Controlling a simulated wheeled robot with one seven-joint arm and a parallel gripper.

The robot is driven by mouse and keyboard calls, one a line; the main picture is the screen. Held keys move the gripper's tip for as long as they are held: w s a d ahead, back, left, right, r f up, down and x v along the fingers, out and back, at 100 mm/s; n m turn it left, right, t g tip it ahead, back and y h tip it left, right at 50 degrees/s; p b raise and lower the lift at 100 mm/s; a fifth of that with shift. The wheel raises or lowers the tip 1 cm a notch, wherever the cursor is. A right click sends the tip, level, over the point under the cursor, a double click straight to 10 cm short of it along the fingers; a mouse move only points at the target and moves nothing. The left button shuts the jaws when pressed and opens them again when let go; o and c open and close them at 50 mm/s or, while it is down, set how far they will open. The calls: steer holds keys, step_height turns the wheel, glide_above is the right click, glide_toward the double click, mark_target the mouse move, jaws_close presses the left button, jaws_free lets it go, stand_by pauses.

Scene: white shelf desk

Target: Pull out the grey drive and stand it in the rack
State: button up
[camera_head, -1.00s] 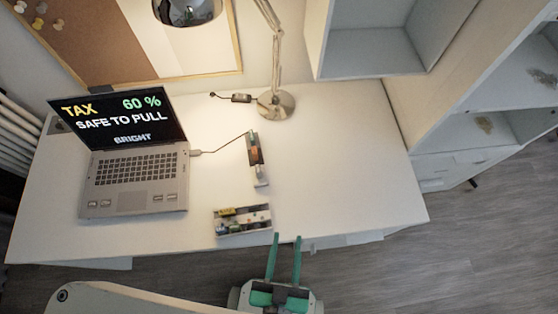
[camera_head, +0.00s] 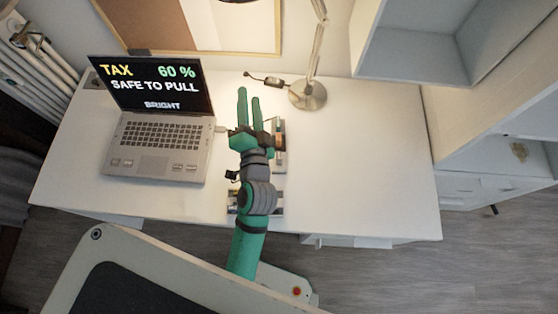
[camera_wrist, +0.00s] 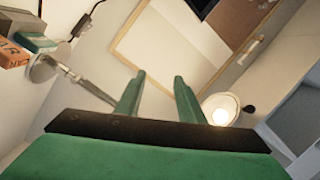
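My gripper (camera_head: 249,94) is open and empty, its two green fingers pointing to the back of the desk. It is over the desk, just left of a narrow strip of parts beside the laptop. An orange block (camera_head: 279,141) shows in that strip, with a pale grey piece (camera_head: 279,162) in front; I cannot tell if this is the grey drive. A low holder (camera_head: 277,201) at the desk's front, probably the rack, is mostly hidden by my arm. In the wrist view, my open fingers (camera_wrist: 159,77) face the wall; an orange block (camera_wrist: 13,53) and a teal block (camera_wrist: 36,42) show at left.
A laptop (camera_head: 155,147) stands left of my gripper; its screen reads "TAX 60 % SAFE TO PULL BRIGHT". A lamp base (camera_head: 307,94) stands behind and to the right, with its pole rising. A cable box (camera_head: 273,81) lies near it. The desk's right side (camera_head: 370,160) is clear.

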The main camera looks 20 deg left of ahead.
steer(key=w+a+r+n+g+y, duration=0.2)
steer(key=a+r+n+g+y, duration=0.35)
steer(key=a+r, duration=0.45)
steer(key=n+g+h, duration=0.5)
steer(key=g+h, duration=0.6)
steer(key=h, duration=0.3)
glide_above(279, 155)
steer(key=shift+t+y, duration=0.25)
steer(key=f, duration=1.5)
steer(key=shift+w+a+f, duration=0.15)
steer(key=shift+a+f, duration=0.1)
steer(key=shift+f, duration=0.15)
steer(key=shift+d+f, duration=0.25)
steer(key=shift+s+f, duration=0.2)
steer(key=shift+f, duration=4.95)
